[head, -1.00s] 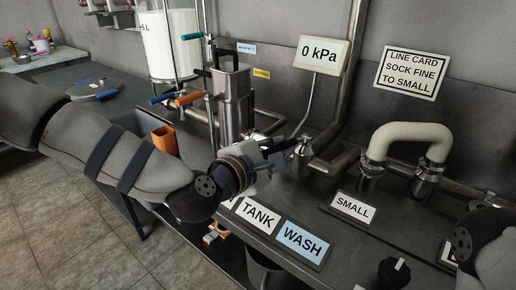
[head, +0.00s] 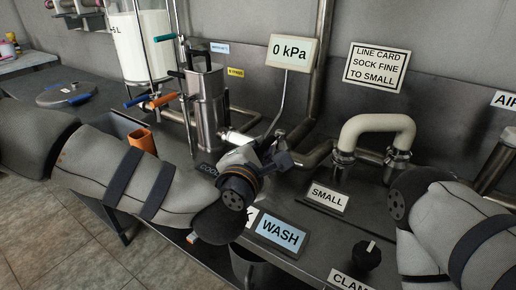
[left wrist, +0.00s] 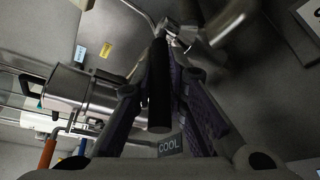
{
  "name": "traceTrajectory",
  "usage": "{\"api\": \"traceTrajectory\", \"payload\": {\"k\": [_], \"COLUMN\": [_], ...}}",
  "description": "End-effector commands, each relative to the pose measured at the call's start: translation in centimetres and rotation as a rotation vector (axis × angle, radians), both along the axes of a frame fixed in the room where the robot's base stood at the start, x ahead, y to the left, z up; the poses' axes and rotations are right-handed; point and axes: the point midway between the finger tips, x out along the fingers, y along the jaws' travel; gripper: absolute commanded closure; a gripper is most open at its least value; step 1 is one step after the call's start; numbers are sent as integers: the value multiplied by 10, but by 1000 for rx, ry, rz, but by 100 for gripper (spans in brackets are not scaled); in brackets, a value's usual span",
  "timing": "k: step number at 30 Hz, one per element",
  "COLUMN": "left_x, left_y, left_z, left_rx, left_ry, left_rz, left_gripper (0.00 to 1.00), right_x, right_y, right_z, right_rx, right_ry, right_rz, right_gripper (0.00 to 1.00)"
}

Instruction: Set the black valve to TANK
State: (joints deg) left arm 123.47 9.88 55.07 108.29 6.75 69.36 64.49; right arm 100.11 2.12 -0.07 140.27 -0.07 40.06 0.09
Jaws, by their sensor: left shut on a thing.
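The black valve's handle (left wrist: 160,95) is a dark bar between the fingers of my left gripper in the left wrist view. My left gripper (head: 275,158) is shut on it; it also shows in the left wrist view (left wrist: 160,85). In the head view the gripper hides the handle. The COOL label (head: 208,170) is left of the gripper and also shows in the left wrist view (left wrist: 170,145). The WASH label (head: 280,233) is in front of it. The TANK label (head: 250,217) is mostly hidden by my wrist, with only its last letter showing. My right gripper is out of view.
A steel cylinder (head: 208,105) with an orange-handled (head: 162,101) valve stands behind left. A cream U-shaped pipe (head: 375,128) and the SMALL label (head: 327,198) are to the right. A black knob (head: 367,256) is at the front. A gauge sign (head: 288,53) reads 0 kPa.

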Motion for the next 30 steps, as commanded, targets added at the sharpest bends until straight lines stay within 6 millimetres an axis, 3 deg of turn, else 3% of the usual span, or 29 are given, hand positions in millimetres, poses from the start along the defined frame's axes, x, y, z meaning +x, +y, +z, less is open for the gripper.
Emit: {"api": "traceTrajectory", "payload": {"k": [3, 4, 6, 17, 24, 30], "left_x": [0, 0, 0, -8, -65, -102], "left_y": [1, 1, 1, 2, 22, 34], "left_z": [-2, -2, -2, 1, 14, 23], "left_rx": [2, 2, 1, -1, 0, 0], "left_ry": [4, 4, 3, 3, 4, 4], "left_rz": [1, 1, 0, -3, -5, -2], "left_gripper": [100, 80, 66, 66, 66, 66], "right_x": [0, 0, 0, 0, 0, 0], "right_y": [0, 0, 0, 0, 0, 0], "right_z": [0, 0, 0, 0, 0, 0], "right_rx": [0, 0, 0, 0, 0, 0], "right_ry": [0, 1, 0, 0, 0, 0], "right_rz": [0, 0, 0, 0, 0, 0], "right_gripper": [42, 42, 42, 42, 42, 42]}}
